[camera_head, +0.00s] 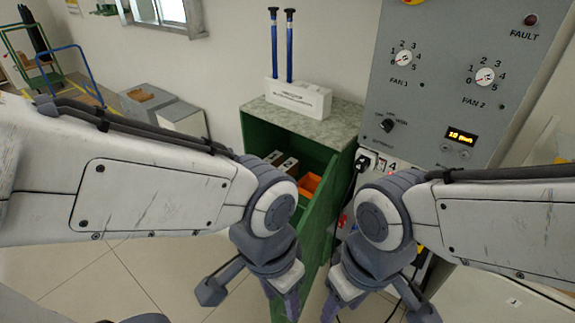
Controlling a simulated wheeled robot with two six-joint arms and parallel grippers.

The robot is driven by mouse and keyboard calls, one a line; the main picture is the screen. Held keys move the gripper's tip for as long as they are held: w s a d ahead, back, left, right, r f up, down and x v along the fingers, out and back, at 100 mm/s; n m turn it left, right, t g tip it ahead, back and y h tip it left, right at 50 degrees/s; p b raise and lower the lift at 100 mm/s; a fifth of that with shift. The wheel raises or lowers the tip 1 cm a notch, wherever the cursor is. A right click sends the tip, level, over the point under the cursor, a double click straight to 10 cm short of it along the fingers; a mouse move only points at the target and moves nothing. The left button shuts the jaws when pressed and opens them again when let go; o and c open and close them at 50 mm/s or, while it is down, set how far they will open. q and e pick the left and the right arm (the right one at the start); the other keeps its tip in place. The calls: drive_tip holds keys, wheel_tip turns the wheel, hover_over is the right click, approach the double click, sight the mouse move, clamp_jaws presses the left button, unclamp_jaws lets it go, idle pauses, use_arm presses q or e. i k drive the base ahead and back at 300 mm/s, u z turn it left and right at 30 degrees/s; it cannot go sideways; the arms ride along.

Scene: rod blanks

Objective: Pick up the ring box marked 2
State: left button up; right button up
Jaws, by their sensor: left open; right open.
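I cannot make out a ring box marked 2. Small grey-brown boxes (287,166) stand inside the open green cabinet (322,222), partly hidden by my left arm, and no number on them is readable. An orange bin (310,183) sits beside them, to the right. My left gripper (284,303) points down in front of the cabinet, open, with nothing seen in it. My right gripper (342,306) points down just to its right, also open, with nothing seen in it. The fingertips of both are near the bottom edge of the picture.
On the cabinet's speckled top is a white block (298,98) holding two upright blue rods (289,50). A grey control panel (450,80) with dials stands to the right. A dark cable hangs beside the cabinet. Tiled floor (110,275) is clear at the lower left.

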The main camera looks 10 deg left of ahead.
sight(290, 167)
drive_tip(key=u, duration=0.35)
drive_tip(key=k, duration=0.45)
drive_tip(key=u, duration=1.2)
drive_tip(key=i, duration=2.15)
drive_tip(key=z, duration=0.95)
drive_tip(key=i, duration=1.2)
drive_tip(key=z, duration=0.95)
drive_tip(key=i, duration=0.25)
drive_tip(key=z, duration=0.1)
